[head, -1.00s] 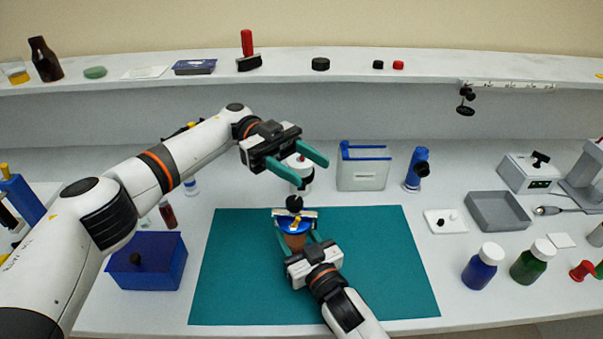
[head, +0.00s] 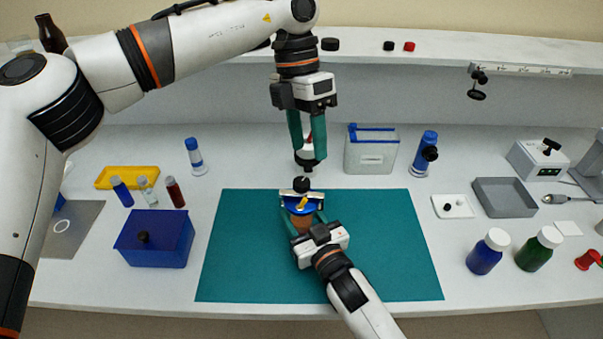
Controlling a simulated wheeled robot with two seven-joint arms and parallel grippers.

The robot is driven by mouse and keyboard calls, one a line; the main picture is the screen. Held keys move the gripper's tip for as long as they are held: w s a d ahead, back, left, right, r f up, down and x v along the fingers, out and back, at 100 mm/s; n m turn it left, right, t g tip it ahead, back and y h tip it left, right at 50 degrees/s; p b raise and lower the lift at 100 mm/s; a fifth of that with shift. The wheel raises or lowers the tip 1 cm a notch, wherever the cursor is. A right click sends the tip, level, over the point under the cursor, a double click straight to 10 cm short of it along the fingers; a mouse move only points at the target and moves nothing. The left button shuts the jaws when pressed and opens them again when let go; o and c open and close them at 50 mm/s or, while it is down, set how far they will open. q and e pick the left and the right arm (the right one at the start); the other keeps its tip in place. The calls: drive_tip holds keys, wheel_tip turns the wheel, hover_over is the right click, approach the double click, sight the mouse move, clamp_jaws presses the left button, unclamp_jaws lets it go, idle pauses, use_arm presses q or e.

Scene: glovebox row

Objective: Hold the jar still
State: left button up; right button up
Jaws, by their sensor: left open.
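The brown jar (head: 301,223) with a blue lid (head: 293,208) stands at the back middle of the teal mat (head: 375,245). A yellow piece shows on the lid, and a pale bar with a black knob shows just behind it. My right gripper (head: 303,217) has its teal fingers on both sides of the jar, closed on it; its contact points are partly hidden. My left gripper (head: 307,157) is open, fingers pointing down, above and behind the jar. A red, white and black item (head: 309,152) shows between and behind its fingers, partly hidden.
A blue box (head: 155,240) stands left of the mat. A clear bin (head: 371,152) and a blue tube (head: 424,155) stand behind it. A grey tray (head: 505,197) and two capped bottles are at the right. The mat's left and right parts are clear.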

sight(301, 181)
use_arm(q)
drive_tip(key=f+m+t, duration=0.1)
drive_tip(key=f, duration=0.2)
drive_tip(key=w+f+m+t+y, duration=0.1)
drive_tip(key=f, duration=0.2)
drive_tip(key=a+f+m+t, duration=0.1)
drive_tip(key=f+m, duration=0.1)
drive_tip(key=f, duration=0.2)
drive_tip(key=shift+w+y, duration=0.3)
drive_tip(key=c, duration=1)
